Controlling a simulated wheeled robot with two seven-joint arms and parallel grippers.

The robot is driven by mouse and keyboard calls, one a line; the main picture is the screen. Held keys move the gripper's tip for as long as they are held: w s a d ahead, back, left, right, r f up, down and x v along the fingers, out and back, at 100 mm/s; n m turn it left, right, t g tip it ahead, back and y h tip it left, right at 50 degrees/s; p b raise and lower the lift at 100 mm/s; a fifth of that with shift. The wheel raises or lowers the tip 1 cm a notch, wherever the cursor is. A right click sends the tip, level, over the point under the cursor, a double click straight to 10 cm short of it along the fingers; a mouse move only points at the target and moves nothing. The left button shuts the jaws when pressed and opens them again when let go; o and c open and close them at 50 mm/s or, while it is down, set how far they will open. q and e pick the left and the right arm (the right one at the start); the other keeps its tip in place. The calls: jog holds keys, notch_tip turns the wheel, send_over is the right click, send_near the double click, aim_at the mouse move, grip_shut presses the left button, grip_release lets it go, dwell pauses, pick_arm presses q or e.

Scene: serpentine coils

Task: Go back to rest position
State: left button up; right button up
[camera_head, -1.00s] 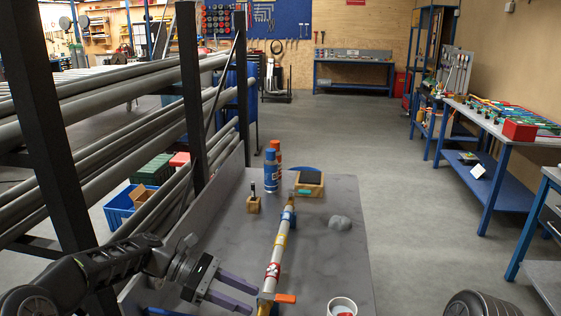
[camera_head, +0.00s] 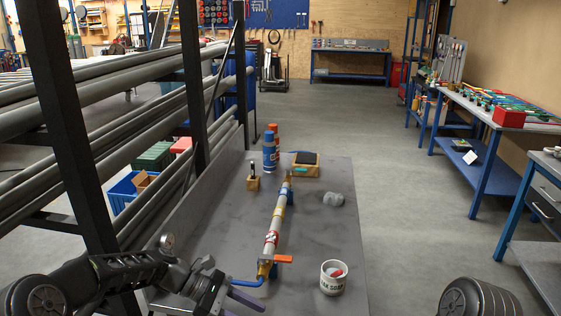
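My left arm comes in from the lower left, and its gripper (camera_head: 240,299) is near the table's front edge. Its two purple-grey fingers look apart, with nothing seen between them. The gripper is close to the near end of a pipe assembly (camera_head: 272,238), beside a short blue tube (camera_head: 247,282). The pipe has an orange valve handle (camera_head: 284,259) at its near end. Of my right arm only a dark rounded part (camera_head: 480,299) shows at the lower right; its gripper is out of view.
The grey table (camera_head: 325,235) holds a white soap mug (camera_head: 333,281), a grey lump (camera_head: 334,198), a wooden box (camera_head: 306,168), a small wooden holder (camera_head: 253,182) and blue spray cans (camera_head: 269,155). A rack of pipes (camera_head: 120,90) stands left.

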pick_arm(q)
jog(key=s+f+m+y, duration=0.2)
jog(key=s+f, duration=0.2)
jog(key=f, duration=0.3)
jog(key=s+d+f+m+y, duration=0.1)
jog(key=s+f, duration=0.2)
jog(key=f, duration=0.3)
jog(key=s+f+m+y, duration=0.2)
jog(key=s+f, duration=0.2)
jog(key=f, duration=0.3)
jog(key=s+a+f+m+t+y, duration=0.1)
jog(key=s+f+m, duration=0.3)
jog(key=s, duration=0.4)
jog(key=s+f+m+t+y, duration=0.1)
jog(key=s+f+m, duration=0.3)
jog(key=s, duration=0.4)
jog(key=shift+s+a+m+y, duration=0.15)
jog(key=shift+a+m+y, duration=0.15)
jog(key=shift+a+m, duration=0.1)
